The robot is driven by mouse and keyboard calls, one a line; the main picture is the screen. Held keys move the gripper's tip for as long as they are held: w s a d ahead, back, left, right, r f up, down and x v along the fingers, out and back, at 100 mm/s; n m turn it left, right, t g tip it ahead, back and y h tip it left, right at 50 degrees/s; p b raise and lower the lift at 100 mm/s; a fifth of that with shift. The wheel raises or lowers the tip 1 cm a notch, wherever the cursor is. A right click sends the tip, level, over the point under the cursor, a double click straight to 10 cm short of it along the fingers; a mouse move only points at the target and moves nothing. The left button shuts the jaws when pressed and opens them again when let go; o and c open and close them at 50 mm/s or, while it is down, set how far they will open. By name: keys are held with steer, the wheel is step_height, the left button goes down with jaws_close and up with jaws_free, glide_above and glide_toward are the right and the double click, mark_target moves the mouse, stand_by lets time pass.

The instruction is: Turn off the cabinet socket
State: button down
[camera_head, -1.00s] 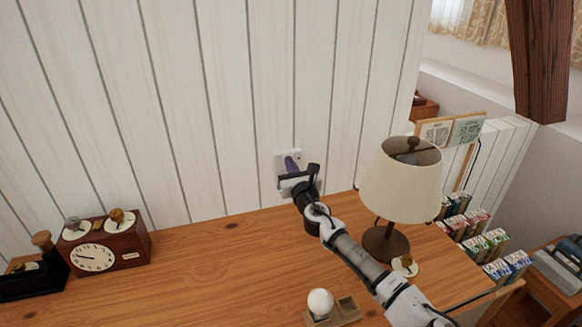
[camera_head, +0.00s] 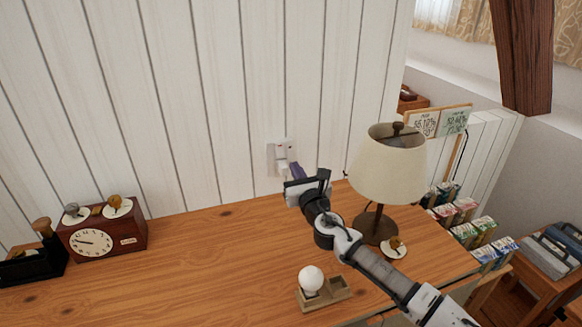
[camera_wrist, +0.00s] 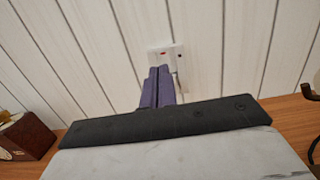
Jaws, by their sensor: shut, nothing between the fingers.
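The white socket plate (camera_head: 281,156) is on the white plank wall just above the wooden cabinet top. In the wrist view the socket (camera_wrist: 168,54) shows a small red mark and a dark mark near its upper part. My gripper (camera_head: 296,172) is shut and empty, its purple fingers pointing at the socket from the front. In the wrist view the closed fingers (camera_wrist: 157,88) cover the lower left of the plate. I cannot tell whether the fingertips touch it. A white plug-like piece sits low on the plate, partly hidden by the fingers.
A table lamp (camera_head: 388,170) stands right of my arm, close to it. A chess clock (camera_head: 100,230) sits at the left. A white ball-shaped bulb (camera_head: 311,279) rests in a wooden tray (camera_head: 338,290) at the front. The middle-left cabinet top (camera_head: 210,260) is clear.

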steer(key=shift+r+v, duration=0.2)
steer(key=shift+v, duration=0.7)
